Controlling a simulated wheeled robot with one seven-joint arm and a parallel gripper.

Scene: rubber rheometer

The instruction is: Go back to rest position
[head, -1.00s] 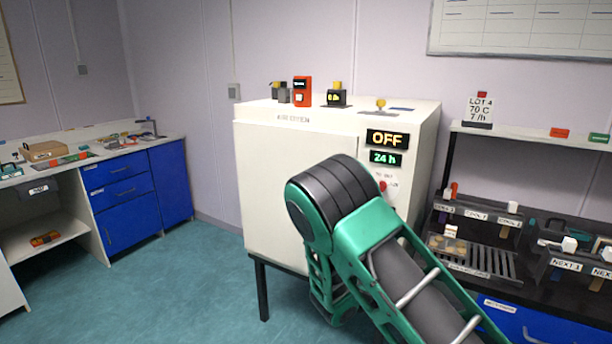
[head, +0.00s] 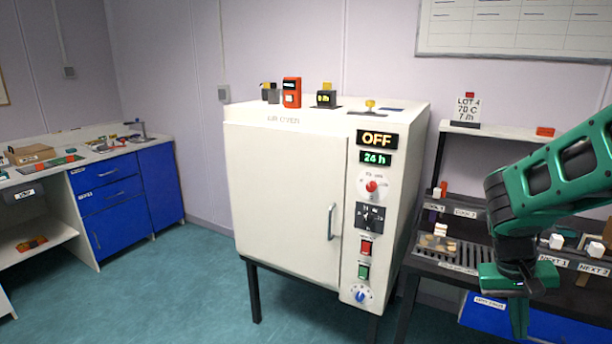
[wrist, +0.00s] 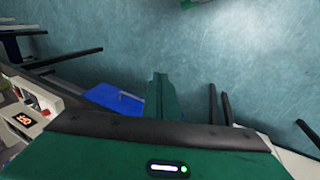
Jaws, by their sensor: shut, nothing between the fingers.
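My green gripper (head: 519,316) hangs at the right in the head view, fingers pointing down, in front of the dark shelf and the blue drawer. Its fingers are together with nothing between them. The wrist view looks down past the gripper (wrist: 160,95) onto the teal floor. My arm comes in from the right edge and bends down at the wrist. The white oven (head: 285,190) stands left of my gripper, clear of it. Its door is shut, and its panel reads OFF and 24 h.
The dark rack (head: 430,262) with labelled slots and small white-topped pieces stands behind my gripper. The blue drawer (head: 560,325) is below it. A workbench with blue cabinets (head: 115,200) stands at the left. The teal floor (head: 195,285) between bench and oven is free.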

